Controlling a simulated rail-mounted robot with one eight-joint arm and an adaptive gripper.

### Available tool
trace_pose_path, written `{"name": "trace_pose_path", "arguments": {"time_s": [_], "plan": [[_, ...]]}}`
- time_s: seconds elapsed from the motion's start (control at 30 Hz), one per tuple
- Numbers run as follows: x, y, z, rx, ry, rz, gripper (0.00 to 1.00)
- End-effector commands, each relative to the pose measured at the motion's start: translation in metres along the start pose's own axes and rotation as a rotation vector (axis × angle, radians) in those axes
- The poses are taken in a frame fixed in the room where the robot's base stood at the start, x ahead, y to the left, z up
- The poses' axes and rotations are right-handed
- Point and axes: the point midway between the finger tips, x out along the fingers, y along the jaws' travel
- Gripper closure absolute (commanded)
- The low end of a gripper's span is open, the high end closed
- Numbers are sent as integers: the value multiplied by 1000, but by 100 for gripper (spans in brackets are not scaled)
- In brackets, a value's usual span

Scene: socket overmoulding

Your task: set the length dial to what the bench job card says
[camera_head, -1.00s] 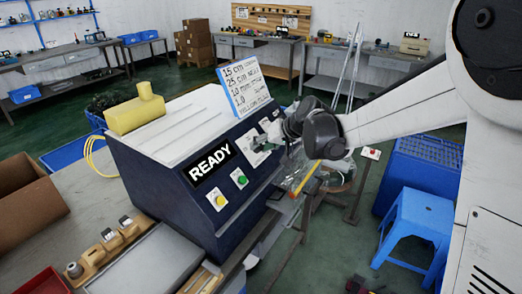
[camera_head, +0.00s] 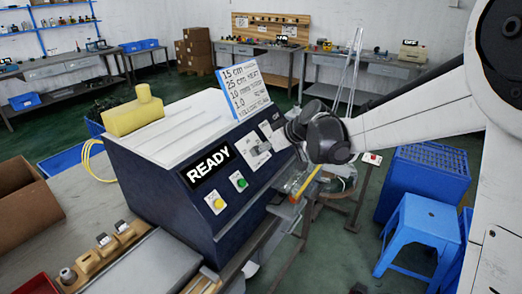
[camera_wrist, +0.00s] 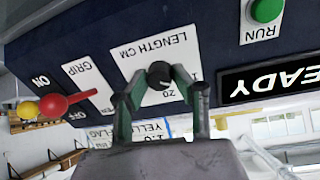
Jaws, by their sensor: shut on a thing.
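The length dial is a small black knob (camera_wrist: 159,74) on a white plate marked LENGTH CM (camera_wrist: 150,50), which appears upside down in the wrist view. My gripper (camera_wrist: 157,76) has its two fingertips closed on the sides of the knob. A light pointer line shows on the knob, but the value it points at is unclear, and fingers hide part of the scale.
A READY display (camera_head: 206,166) and green RUN button (camera_wrist: 266,10) are beside the dial. A red-knobbed lever (camera_wrist: 55,105) on the GRIP plate (camera_wrist: 88,84) is at the dial's other side. A blue stool (camera_head: 425,220) stands right.

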Motion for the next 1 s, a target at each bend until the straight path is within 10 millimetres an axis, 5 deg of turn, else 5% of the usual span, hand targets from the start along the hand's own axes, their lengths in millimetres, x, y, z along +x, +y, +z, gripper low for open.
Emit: {"name": "trace_pose_path", "arguments": {"time_s": [0.37,0.4,0.53,1.0], "plan": [[0,0,0,-4,1,0,100],[0,0,0,-4,1,0,72],[0,0,0,-4,1,0,56],[-18,0,0,-2,0,0,56]]}}
